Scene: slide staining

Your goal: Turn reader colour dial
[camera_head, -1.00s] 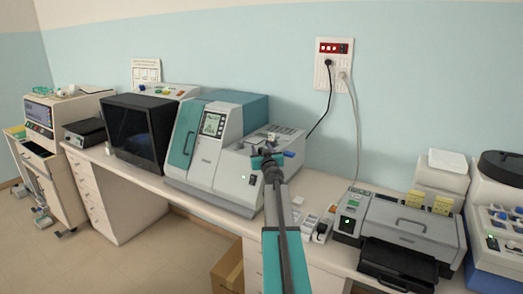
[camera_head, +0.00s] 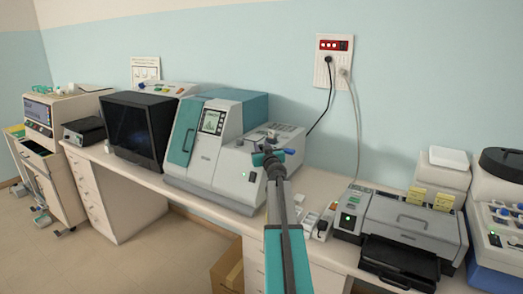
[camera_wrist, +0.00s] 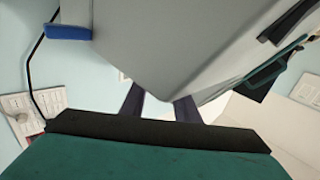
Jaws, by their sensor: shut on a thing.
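The reader (camera_head: 232,155) is a grey machine with a teal cover and a small screen (camera_head: 212,121), standing on the bench. My gripper (camera_head: 268,151) is at the top of its lower right section. In the wrist view, my two dark fingers (camera_wrist: 160,105) are a little apart and run behind a grey housing (camera_wrist: 165,45), which hides their tips. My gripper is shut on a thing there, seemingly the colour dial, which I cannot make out. A blue part (camera_head: 289,151) sticks out just right of my gripper; a blue part (camera_wrist: 68,32) also shows in the wrist view.
A black-fronted box (camera_head: 140,130) stands left of the reader. A grey printer-like device (camera_head: 410,225) stands to the right, with small items (camera_head: 318,222) between. A wall socket (camera_head: 333,62) with cables is behind. A cardboard box (camera_head: 228,270) is below the bench.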

